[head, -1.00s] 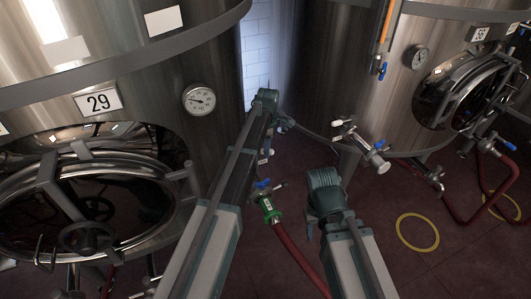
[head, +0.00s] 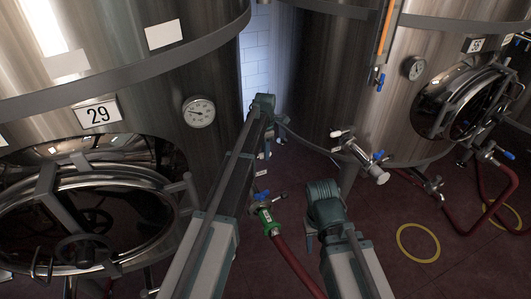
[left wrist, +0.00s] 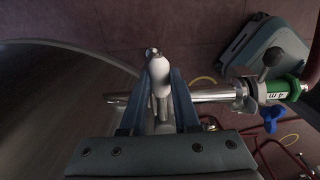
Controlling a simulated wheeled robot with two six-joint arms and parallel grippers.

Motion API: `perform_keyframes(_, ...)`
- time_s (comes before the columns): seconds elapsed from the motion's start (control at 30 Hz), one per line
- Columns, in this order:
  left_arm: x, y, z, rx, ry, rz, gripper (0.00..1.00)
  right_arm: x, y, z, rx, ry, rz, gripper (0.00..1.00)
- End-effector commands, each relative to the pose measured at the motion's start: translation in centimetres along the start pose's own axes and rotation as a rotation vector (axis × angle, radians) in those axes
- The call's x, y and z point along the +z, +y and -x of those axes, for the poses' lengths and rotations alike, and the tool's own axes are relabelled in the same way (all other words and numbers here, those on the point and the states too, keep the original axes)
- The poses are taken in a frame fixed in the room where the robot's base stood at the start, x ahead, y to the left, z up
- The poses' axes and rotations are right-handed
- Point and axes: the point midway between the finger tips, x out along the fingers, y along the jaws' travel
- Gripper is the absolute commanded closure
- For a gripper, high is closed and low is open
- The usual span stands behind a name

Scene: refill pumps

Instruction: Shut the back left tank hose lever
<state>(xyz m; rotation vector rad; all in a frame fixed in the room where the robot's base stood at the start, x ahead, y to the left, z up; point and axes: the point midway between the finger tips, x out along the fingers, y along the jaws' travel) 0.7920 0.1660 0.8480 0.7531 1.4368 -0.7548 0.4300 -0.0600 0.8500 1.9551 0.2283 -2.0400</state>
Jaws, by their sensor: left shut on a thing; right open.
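The left tank (head: 212,75), numbered 29, has an outlet pipe that ends in a green hose coupling (head: 266,222) with a blue lever (head: 262,195). In the left wrist view the metal pipe (left wrist: 212,96) runs right to the green coupling (left wrist: 280,90), with the blue lever (left wrist: 271,118) below. My left gripper (left wrist: 158,88) is shut on a white-tipped lever (left wrist: 159,68) at the pipe. In the head view this gripper (head: 264,150) is largely hidden by its arm. My right gripper (head: 309,240) is open, mostly hidden behind its own wrist, and apart from the coupling.
A red hose (head: 296,272) runs down from the coupling between my arms. Red hoses (head: 480,222) and a yellow ring (head: 418,242) lie on the floor at right.

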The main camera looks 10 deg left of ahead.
Motion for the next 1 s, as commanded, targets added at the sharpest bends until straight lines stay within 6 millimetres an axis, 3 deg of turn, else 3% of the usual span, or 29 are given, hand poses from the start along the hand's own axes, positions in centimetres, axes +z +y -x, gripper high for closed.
perform_keyframes(0.37, 0.04, 0.39, 0.03, 0.006, -0.002, 0.009, 1.0, 0.0, 0.0, 0.03, 0.0, 0.0, 0.0, 0.5)
perform_keyframes(0.4, 0.03, 0.4, 0.03, 0.007, -0.002, 0.009, 0.67, 0.0, 0.0, 0.03, 0.0, 0.0, 0.0, 0.5)
perform_keyframes(0.57, 0.01, 0.32, 0.03, 0.005, -0.002, 0.008, 0.4, 0.0, 0.0, 0.03, 0.0, 0.0, 0.0, 0.5)
perform_keyframes(1.0, -0.01, 0.14, 0.46, 0.002, 0.0, 0.005, 0.4, 0.03, 0.04, 0.45, 0.0, 0.0, 0.0, 0.5)
